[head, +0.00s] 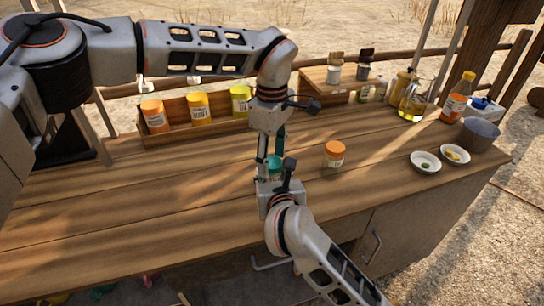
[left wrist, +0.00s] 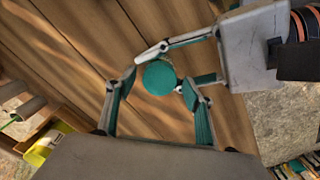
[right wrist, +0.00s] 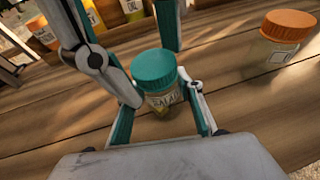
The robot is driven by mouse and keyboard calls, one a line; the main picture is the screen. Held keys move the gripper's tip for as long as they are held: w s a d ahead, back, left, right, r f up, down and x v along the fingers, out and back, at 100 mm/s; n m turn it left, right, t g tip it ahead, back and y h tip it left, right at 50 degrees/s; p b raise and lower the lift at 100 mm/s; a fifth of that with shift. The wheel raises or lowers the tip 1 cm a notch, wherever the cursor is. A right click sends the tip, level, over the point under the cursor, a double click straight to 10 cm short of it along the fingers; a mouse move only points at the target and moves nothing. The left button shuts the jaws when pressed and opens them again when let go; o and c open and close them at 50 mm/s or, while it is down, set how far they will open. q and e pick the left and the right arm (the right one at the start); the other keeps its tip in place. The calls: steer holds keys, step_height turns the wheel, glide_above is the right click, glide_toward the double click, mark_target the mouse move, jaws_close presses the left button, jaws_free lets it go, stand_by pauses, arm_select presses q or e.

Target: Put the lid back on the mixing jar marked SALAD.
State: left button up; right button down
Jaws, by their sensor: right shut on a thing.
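The SALAD jar (right wrist: 163,98) stands upright, with a label and a teal lid (right wrist: 154,68) on its top. The lid looks level, but I cannot tell whether it is fully seated. My right gripper (right wrist: 165,105) is shut on the jar's body below the lid. My left gripper (left wrist: 158,84) comes down from above. Its fingers are open on either side of the lid (left wrist: 158,77), with small gaps showing. In the head view, the lid (head: 274,165) is partly hidden by my left gripper (head: 270,160), above my right gripper (head: 276,182).
An orange-lidded jar (head: 334,154) stands to the right. Small white bowls (head: 425,161), a grey bucket (head: 480,135) and bottles (head: 458,98) stand at the right. The front left counter is clear.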

arm_select(q)
steer(key=shift+r, duration=0.1)
step_height(320, 180, up, 12)
stand_by(0.7)
arm_select(e)
steer(key=c, duration=1.3)
jaws_free()
steer(key=shift+o, duration=0.2)
steer(key=v, duration=1.2)
steer(key=shift+f, duration=0.1)
